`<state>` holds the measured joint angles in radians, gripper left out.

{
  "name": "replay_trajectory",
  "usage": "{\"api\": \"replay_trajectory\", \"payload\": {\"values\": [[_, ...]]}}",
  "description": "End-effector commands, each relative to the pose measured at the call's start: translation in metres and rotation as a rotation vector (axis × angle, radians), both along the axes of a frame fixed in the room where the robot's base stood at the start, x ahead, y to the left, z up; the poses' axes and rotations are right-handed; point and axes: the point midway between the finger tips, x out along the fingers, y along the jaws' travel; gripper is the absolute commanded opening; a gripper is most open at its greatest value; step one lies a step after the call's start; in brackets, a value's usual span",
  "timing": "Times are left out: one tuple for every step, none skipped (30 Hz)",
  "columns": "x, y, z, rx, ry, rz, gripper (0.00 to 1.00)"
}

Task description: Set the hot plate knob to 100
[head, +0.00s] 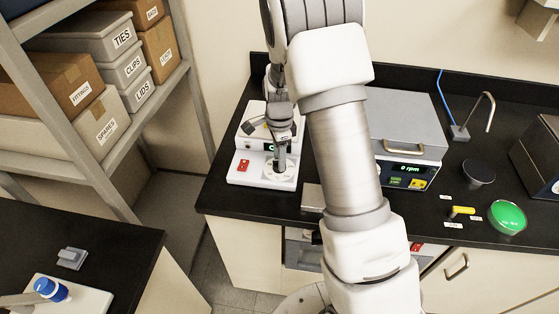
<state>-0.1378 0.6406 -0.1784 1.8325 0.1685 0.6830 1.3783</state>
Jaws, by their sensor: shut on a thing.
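The hot plate (236,174) is a white unit at the left end of the black bench. It has a red switch (243,165) on its front left and a small dark display with green digits (271,146), partly covered by my gripper. My gripper (280,163) points down at the front right of the hot plate and is shut on the knob. The knob is mostly hidden by the fingers, and a pale dial face with faint marks shows around it. I cannot read the knob's setting or the full display.
A grey instrument reading 0 rpm (408,168) stands to the right, behind my arm. A shelf of labelled boxes (105,38) stands left, across a floor gap.

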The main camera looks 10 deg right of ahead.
Motion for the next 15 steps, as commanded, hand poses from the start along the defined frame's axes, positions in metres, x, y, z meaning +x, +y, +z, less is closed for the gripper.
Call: {"api": "replay_trajectory", "payload": {"values": [[0.0003, -0.0002, 0.0004, 0.000, -0.001, -0.007, 0.00], [0.0003, -0.0002, 0.0003, 0.000, -0.001, -0.008, 0.00], [0.0004, -0.0002, 0.0002, 0.000, -0.001, -0.007, 0.00], [0.0004, -0.0002, 0.0002, 0.000, -0.001, -0.007, 0.00], [0.0004, -0.0002, 0.0002, 0.000, -0.001, -0.006, 0.00], [0.0004, -0.0002, 0.0002, 0.000, -0.001, -0.005, 0.00], [0.0004, -0.0002, 0.0002, 0.000, -0.001, -0.006, 0.00], [0.0004, -0.0002, 0.0004, 0.000, -0.001, -0.010, 0.00], [0.0003, 0.0000, 0.0007, 0.000, -0.001, -0.025, 0.00], [0.0003, 0.0001, 0.0011, 0.000, 0.000, -0.044, 0.00], [0.0002, 0.0002, 0.0015, -0.001, 0.000, -0.074, 0.00], [0.0001, 0.0003, 0.0021, -0.001, 0.000, -0.126, 0.00], [-0.0001, 0.0006, 0.0025, -0.002, 0.001, -0.170, 0.00], [-0.0002, 0.0003, 0.0027, -0.002, 0.002, -0.219, 0.00], [-0.0003, 0.0007, 0.0034, -0.002, 0.002, -0.281, 0.00]]}}
